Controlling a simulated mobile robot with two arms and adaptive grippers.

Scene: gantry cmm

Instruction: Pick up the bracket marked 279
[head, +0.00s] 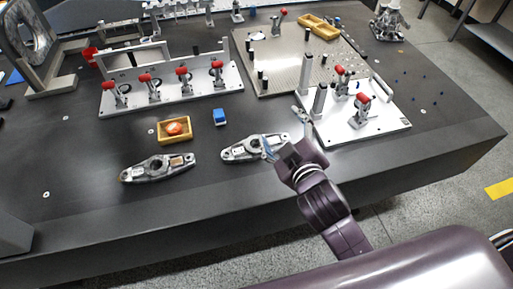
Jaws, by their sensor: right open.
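Two silver metal brackets lie on the dark table in the head view. One bracket (158,168) is at the front left, and the other bracket (243,150) is near the front middle. Any number on them is too small to read. My right gripper (282,134) is open, at the right end of the middle bracket. Its fingers partly cover that end, and I cannot tell whether they touch it. My left gripper is not in view.
A small yellow tray (164,140) with an orange-red item and a blue block (219,117) sit behind the brackets. A fixture plate with red-handled clamps (172,97) stands behind them. A white clamp plate (385,124) is close right of my gripper. The table's front edge is near.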

